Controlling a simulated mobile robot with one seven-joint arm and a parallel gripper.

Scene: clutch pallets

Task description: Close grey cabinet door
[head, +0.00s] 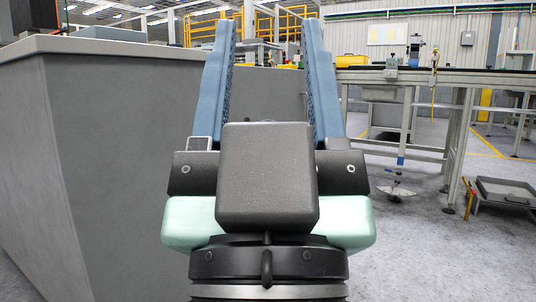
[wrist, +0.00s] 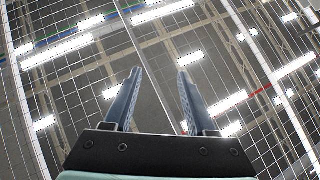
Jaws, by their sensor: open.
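My gripper (head: 268,24) fills the middle of the head view, its two blue fingers pointing up and spread apart. Nothing is between them. It also shows open in the wrist view (wrist: 159,72), against the ceiling. A large grey cabinet-like block (head: 120,150) with a pale top stands at the left, and its grey side runs behind my gripper. I cannot make out a separate door, a handle or a door gap on it. My gripper hides part of this side. No cabinet shows in the wrist view.
A long workbench or conveyor (head: 440,76) on metal legs stands at the right. A low grey tray-like cart (head: 507,192) is on the floor at the far right. Yellow railings (head: 285,22) rise at the back. The grey floor (head: 430,255) at the front right is clear.

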